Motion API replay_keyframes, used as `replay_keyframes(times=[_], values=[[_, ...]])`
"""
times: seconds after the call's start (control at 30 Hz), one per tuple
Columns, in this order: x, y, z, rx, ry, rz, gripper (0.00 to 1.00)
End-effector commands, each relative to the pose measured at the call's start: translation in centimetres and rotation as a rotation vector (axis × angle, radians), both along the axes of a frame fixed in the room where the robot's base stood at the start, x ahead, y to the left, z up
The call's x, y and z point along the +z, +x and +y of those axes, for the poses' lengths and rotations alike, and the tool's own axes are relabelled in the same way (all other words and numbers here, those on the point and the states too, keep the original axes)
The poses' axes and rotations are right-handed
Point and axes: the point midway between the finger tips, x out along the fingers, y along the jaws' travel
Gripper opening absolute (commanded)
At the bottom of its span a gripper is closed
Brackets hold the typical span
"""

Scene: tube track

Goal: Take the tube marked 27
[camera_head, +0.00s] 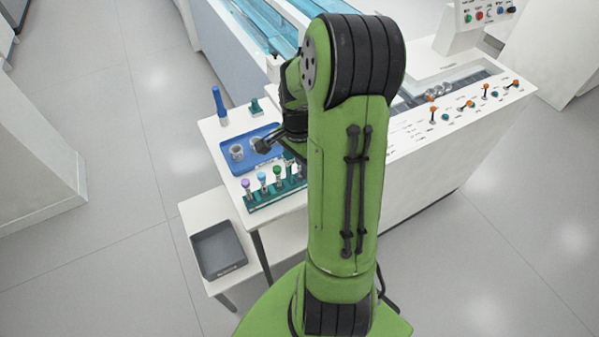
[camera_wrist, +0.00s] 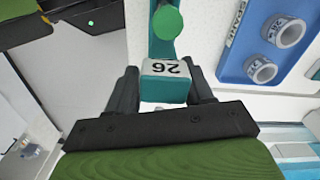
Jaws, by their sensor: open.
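In the wrist view my gripper (camera_wrist: 163,84) is open, its two dark fingers on either side of a teal block (camera_wrist: 165,88) with a white label that reads 26, upside down. A tube's green cap (camera_wrist: 167,22) shows just beyond that label. Whether the fingers touch the block I cannot tell. In the head view a teal rack (camera_head: 262,203) holds tubes with purple (camera_head: 245,184), blue (camera_head: 262,176) and green (camera_head: 277,170) caps. My arm hides the rack's right part. I can read no mark 27 in either view.
A blue tray (camera_head: 240,170) with grey rings stands behind the rack. A tall blue cylinder (camera_head: 219,104) stands at the table's back left. A grey bin (camera_head: 219,250) sits on a lower shelf at left. A white machine with orange-topped levers (camera_head: 486,90) is at right.

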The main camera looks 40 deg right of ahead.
Motion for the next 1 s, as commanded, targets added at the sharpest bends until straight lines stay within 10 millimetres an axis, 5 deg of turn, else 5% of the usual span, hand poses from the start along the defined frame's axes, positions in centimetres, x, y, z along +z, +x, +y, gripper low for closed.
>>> replay_keyframes(times=[0.07, 0.4, 0.67, 1.0], values=[[0.1, 0.0, 0.0, 0.000, 0.000, 0.000, 0.51], [0.1, 0.0, 0.0, 0.000, 0.000, 0.000, 0.04], [0.7, 0.0, 0.0, 0.000, -0.002, -0.002, 0.03], [8.7, 0.1, 0.0, 0.000, -0.004, -0.003, 0.03]])
